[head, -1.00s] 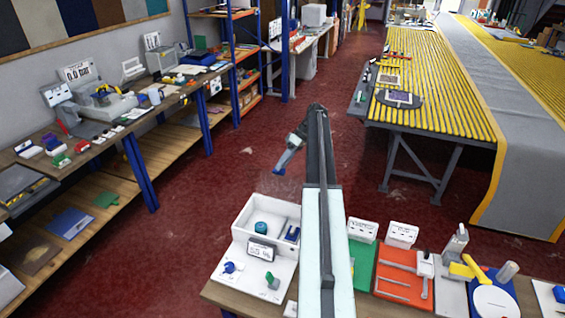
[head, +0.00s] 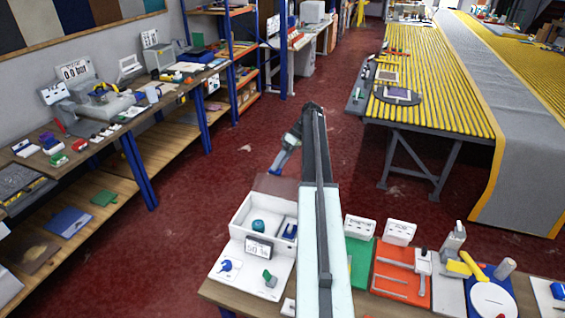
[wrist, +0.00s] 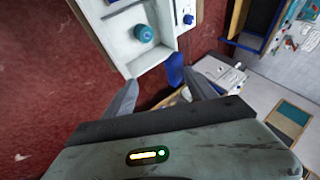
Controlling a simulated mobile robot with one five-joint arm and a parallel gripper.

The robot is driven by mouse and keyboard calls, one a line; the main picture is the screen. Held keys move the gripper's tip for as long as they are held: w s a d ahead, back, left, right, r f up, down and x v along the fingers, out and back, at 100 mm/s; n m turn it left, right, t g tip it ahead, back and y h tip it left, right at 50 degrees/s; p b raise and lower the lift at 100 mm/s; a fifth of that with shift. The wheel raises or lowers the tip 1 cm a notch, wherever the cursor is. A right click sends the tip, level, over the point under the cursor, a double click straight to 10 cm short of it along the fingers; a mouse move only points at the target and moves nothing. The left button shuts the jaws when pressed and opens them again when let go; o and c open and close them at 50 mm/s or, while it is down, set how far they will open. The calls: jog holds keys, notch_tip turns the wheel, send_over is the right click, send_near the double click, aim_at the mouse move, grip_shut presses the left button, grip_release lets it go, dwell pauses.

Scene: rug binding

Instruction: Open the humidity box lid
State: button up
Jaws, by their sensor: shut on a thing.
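The humidity box (head: 240,217) is a white open-topped box at the near end of the bench, with a small digital display (head: 259,248) on its front. A teal jar (head: 258,226) stands inside; it also shows in the wrist view (wrist: 144,33). A see-through brownish lid (head: 275,184) stands tilted up at the box's back edge. My gripper (head: 276,170) is beyond the box, at the lid's top. In the wrist view a blue tab (wrist: 175,68) lies between the fingers, beside the right one. My gripper is shut on this tab; the exact contact is unclear.
A blue knob (head: 226,265) and a green switch (head: 269,278) are on the white panel in front of the box. To the right are a green mat (head: 361,262), a red tray (head: 401,282) and yellow-handled tools. Red floor lies open beyond the bench.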

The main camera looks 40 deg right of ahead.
jog(key=shift+d+f, duration=0.1)
jog(key=shift+d, duration=0.2)
jog(key=w+p+v, duration=0.1)
jog(key=p+v, duration=0.5)
jog(key=v, duration=0.1)
jog(key=shift+s+r+p, duration=0.35)
jog(key=shift+s+r, duration=0.05)
jog(key=shift+s, duration=0.15)
